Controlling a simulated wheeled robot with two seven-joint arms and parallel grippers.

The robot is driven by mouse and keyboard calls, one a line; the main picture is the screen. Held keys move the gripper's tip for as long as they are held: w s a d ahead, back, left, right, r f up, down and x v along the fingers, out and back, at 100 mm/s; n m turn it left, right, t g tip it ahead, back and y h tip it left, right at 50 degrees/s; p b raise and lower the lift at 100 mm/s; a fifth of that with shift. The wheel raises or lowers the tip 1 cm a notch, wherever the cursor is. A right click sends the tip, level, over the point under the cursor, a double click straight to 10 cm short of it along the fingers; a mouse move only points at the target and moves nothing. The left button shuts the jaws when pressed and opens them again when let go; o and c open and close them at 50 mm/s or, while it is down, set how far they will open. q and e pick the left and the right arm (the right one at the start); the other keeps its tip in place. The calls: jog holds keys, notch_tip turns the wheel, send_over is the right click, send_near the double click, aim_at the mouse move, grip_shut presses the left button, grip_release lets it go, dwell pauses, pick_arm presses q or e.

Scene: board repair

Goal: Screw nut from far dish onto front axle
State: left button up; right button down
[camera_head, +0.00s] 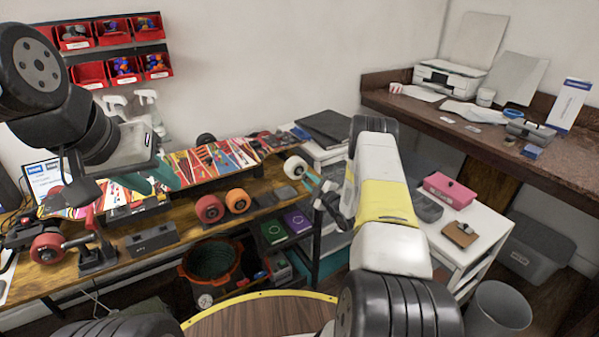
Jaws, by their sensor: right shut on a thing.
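A skateboard (205,163) with a colourful patterned deck lies along the wooden workbench. At its right end a white wheel (295,167) sits on the front axle, whose tip I cannot make out. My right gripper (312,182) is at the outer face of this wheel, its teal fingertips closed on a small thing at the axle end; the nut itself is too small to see. My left gripper (150,178) is over the left half of the deck, its two teal fingers apart and seemingly empty. I cannot make out the far dish.
Two orange-red wheels (210,208) stand on the bench front. Red bins (125,68) hang on the wall. A white cart (475,232) with a pink box (450,191) stands at the right.

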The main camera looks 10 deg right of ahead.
aim_at(302, 174)
jog(key=shift+w, duration=0.1)
dwell(0.7)
jog(key=shift+w+a, duration=0.25)
jog(key=shift+w, duration=0.25)
jog(key=shift+w, duration=0.1)
dwell(0.8)
jog(key=shift+w+a, duration=0.2)
jog(key=shift+w, duration=0.25)
jog(key=shift+w+a, duration=0.1)
jog(key=shift+w, duration=0.2)
dwell(1.8)
dwell(0.3)
jog(key=m, duration=0.5)
jog(key=shift+m, duration=0.4)
